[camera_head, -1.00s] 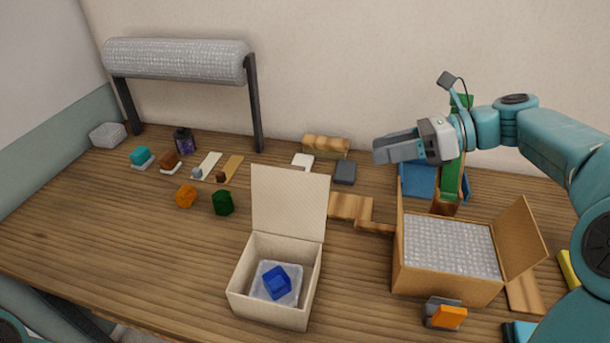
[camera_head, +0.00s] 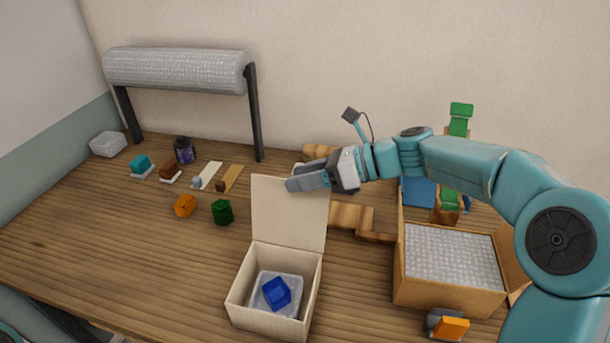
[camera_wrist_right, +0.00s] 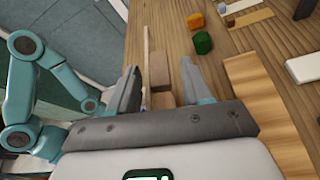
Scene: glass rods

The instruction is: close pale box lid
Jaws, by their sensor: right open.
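The pale box (camera_head: 262,314) stands at the front middle of the table. Its lid (camera_head: 285,220) stands upright, hinged at the back edge, so the box is open. A blue cube (camera_head: 277,292) lies inside on bubble wrap. My right gripper (camera_head: 292,184) is open and level with the lid's upper part, overlapping its top right in the head view. In the right wrist view, the open fingers (camera_wrist_right: 157,85) have a thin pale edge between them, likely the lid edge-on. Whether they touch it I cannot tell. My left gripper is not in view.
A brown box (camera_head: 445,290) with bubble wrap stands open at right. An orange piece (camera_head: 185,206) and a dark green piece (camera_head: 222,212) lie left of the lid. A bubble-wrap roll (camera_head: 178,70) hangs on a stand at the back left. The front left table is clear.

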